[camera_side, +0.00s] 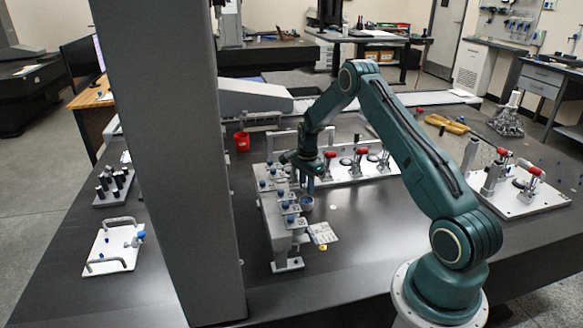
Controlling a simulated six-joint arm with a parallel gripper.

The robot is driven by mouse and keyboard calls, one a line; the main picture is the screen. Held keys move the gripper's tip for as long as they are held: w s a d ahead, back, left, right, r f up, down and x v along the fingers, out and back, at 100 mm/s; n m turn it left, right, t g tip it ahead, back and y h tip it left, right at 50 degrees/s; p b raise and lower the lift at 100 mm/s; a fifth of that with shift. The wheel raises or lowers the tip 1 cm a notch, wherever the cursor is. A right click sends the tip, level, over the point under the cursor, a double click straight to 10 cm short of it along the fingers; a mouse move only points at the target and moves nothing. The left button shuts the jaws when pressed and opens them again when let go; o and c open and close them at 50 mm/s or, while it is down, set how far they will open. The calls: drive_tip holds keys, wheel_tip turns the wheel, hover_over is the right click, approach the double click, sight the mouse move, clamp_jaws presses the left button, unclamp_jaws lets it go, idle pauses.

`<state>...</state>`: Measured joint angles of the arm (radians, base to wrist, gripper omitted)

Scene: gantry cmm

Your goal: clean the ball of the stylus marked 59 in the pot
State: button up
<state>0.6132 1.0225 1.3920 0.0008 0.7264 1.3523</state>
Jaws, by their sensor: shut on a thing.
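My gripper (309,186) points down just behind the stylus rack (284,238) near the middle of the table. It is shut on a stylus, which is mostly hidden by the fingers at this size. A small blue pot (307,204) stands right below the fingertips, beside the rack. I cannot tell whether the stylus ball is inside the pot or above it. Several blue-topped styli (286,206) sit on the rack's stepped plates. Their marks are too small to read, so the number 59 does not show.
A white fixture plate with red-handled clamps (355,163) lies behind the gripper. A red cup (242,141) stands at the back left. A white card (323,233) lies right of the rack. A grey column (180,160) blocks the left.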

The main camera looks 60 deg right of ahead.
drive_tip(key=m, duration=0.4)
drive_tip(key=shift+s+f+m, duration=0.1)
drive_tip(key=shift+f+m, duration=0.1)
drive_tip(key=shift+m, duration=0.2)
drive_tip(key=shift+n, duration=0.3)
drive_tip(key=n, duration=0.5)
drive_tip(key=shift+n, duration=0.3)
drive_tip(key=n, duration=0.5)
idle(0.5)
drive_tip(key=m, duration=1.1)
drive_tip(key=shift+r, duration=0.1)
